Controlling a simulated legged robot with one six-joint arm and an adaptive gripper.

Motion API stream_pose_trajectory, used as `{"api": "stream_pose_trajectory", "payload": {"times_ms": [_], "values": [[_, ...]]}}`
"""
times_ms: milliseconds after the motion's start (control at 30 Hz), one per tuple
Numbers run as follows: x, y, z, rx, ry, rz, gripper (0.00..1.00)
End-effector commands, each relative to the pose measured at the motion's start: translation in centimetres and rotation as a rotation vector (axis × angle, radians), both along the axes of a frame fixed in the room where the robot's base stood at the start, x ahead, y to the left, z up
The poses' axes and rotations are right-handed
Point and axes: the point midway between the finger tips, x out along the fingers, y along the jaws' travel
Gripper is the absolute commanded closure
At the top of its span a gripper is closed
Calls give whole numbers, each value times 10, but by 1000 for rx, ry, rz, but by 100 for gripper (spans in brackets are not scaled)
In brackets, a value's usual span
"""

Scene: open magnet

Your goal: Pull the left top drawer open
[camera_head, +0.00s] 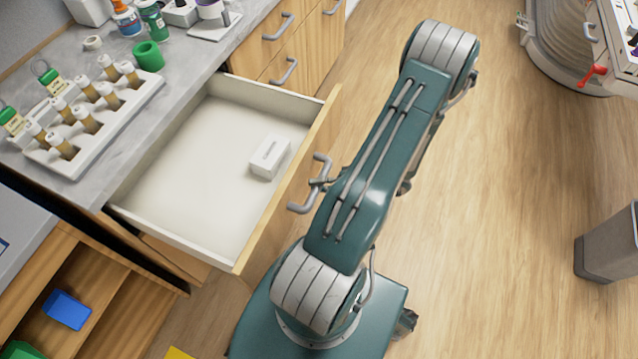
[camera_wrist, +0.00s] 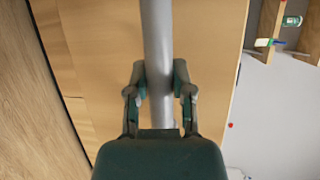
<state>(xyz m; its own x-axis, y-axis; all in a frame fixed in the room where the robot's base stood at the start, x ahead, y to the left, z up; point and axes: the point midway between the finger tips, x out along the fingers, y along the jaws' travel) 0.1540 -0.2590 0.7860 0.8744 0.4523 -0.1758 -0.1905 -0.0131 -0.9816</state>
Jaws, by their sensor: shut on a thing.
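The left top drawer (camera_head: 165,195) stands well open in the head view, with its white inside showing. A small white box (camera_head: 269,158) lies in it toward the front. The drawer's grey bar handle (camera_head: 298,208) is on the wooden front panel. My gripper (camera_head: 322,182) is at the handle, mostly hidden behind my arm in the head view. In the wrist view my gripper (camera_wrist: 160,85) has one finger on each side of the grey handle (camera_wrist: 157,35), shut on it. The wooden drawer front (camera_wrist: 215,80) lies behind the handle.
The counter (camera_head: 75,185) above holds a white rack (camera_head: 112,110) of tubes, a green tape roll (camera_head: 148,56) and bottles. Closed drawers (camera_head: 290,45) are beyond the open one. A grey bin (camera_head: 610,245) stands at the right. Wooden floor between is clear.

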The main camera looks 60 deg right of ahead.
Motion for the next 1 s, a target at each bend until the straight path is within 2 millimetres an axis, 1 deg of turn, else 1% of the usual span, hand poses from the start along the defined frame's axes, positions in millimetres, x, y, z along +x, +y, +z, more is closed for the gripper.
{"api": "stream_pose_trajectory", "payload": {"times_ms": [33,167,200,267,300,633,733,867,1000], "values": [[0,4,-3,4,8,8,100],[0,4,-3,5,7,8,100],[0,4,-3,5,7,8,66],[0,4,-3,4,7,7,39],[0,3,-2,4,7,7,35],[-1,-1,-2,2,4,3,35],[-5,-4,-1,0,4,0,35],[-23,-14,2,-1,4,-3,35],[-49,-26,8,-2,4,-3,35]]}}
